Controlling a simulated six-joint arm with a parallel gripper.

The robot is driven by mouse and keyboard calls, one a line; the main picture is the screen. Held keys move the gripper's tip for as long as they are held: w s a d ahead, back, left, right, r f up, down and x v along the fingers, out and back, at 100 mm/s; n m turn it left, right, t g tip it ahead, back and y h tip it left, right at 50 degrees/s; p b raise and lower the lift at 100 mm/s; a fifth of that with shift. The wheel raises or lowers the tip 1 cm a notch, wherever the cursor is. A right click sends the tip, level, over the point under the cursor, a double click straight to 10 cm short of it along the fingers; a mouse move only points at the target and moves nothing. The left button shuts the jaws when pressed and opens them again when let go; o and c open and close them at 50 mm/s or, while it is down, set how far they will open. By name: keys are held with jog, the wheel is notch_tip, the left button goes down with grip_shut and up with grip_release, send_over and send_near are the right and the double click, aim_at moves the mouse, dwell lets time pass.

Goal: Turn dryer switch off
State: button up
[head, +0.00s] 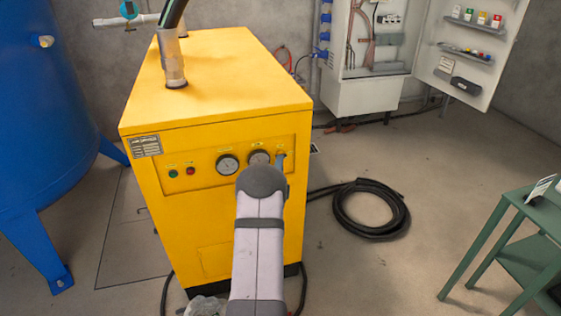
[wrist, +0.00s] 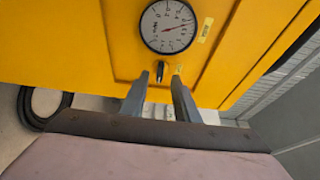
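The yellow dryer (head: 190,215) stands in the middle of the head view, with a row of controls on its front panel. A small black dryer switch (wrist: 160,68) shows in the wrist view, just below a round gauge.
Two gauges (head: 228,164) and green and red buttons (head: 191,171) sit left of my gripper. A blue tank (head: 40,110) stands left, an open electrical cabinet (head: 365,95) behind, a coiled black hose (head: 375,228) and green table (head: 490,235) right.

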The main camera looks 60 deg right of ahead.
jog(key=shift+x, duration=1.65)
grip_shut()
